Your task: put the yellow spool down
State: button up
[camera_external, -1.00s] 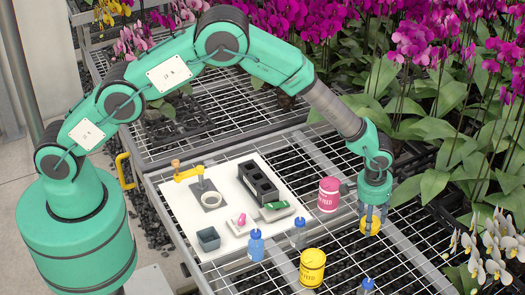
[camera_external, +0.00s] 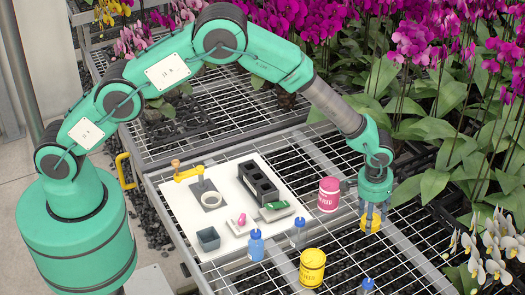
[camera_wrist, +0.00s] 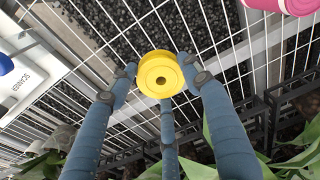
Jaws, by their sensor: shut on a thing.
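The yellow spool (camera_wrist: 160,74) is a small round reel with a dark centre hole. In the wrist view it sits between the tips of my gripper's three blue-grey fingers (camera_wrist: 158,85), which are shut on it. In the external view my gripper (camera_external: 372,218) points down over the wire mesh bench (camera_external: 400,243), with the yellow spool (camera_external: 371,225) low between its fingers. I cannot tell whether the spool touches the mesh.
A pink feed tin (camera_external: 328,195) stands close left of my gripper. A yellow feed tin (camera_external: 312,268) and blue-capped bottles (camera_external: 256,246) stand nearer the front. A white board (camera_external: 225,238) holds a black block tray (camera_external: 258,183). Orchid leaves (camera_external: 437,185) crowd the right; mesh around the gripper is mostly clear.

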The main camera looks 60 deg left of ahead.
notch_tip(320, 180, up, 5)
jog(key=shift+r, duration=0.2)
jog(key=w+a, duration=0.1)
jog(key=a, duration=0.5)
jog(key=w+a, duration=0.1)
jog(key=a, duration=0.6)
jog(key=w+a, duration=0.1)
jog(key=a, duration=0.6)
jog(key=shift+w+a, duration=0.1)
jog(key=shift+a, duration=0.1)
jog(key=s+a, duration=0.3)
jog(key=a, duration=2.1)
jog(key=shift+s+d+f+p, duration=0.15)
jog(key=shift+f+p, duration=0.25)
jog(key=shift+f, duration=2.15)
jog(key=shift+f, duration=0.1)
jog(key=shift+f+b, duration=0.35)
jog(key=shift+f, duration=2.7)
jog(key=shift+f, duration=1.9)
